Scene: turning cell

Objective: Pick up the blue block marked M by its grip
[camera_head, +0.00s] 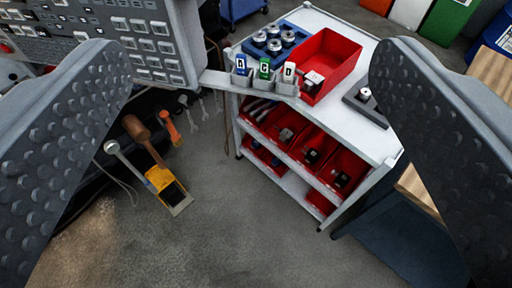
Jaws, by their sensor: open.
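My gripper (250,52) is open and empty, with one dark studded finger at each side of the picture. Between the fingers and farther off, a small blue block (241,66) stands upright in the left pocket of a grey holder (270,85) at the cart's near left edge. The block has a pale mark on its face, too small to read with certainty. A green block (265,68) and a white block (289,73) stand to its right in the same holder. The blue block's lower part is hidden in its pocket. No finger touches it.
The white cart (345,120) carries a red bin (332,62), a blue tray (297,38) of round metal parts and a dark wedge-shaped piece (365,104). Red bins fill its shelves. A grey panel (150,40) stands left; tools hang below. The floor in front is clear.

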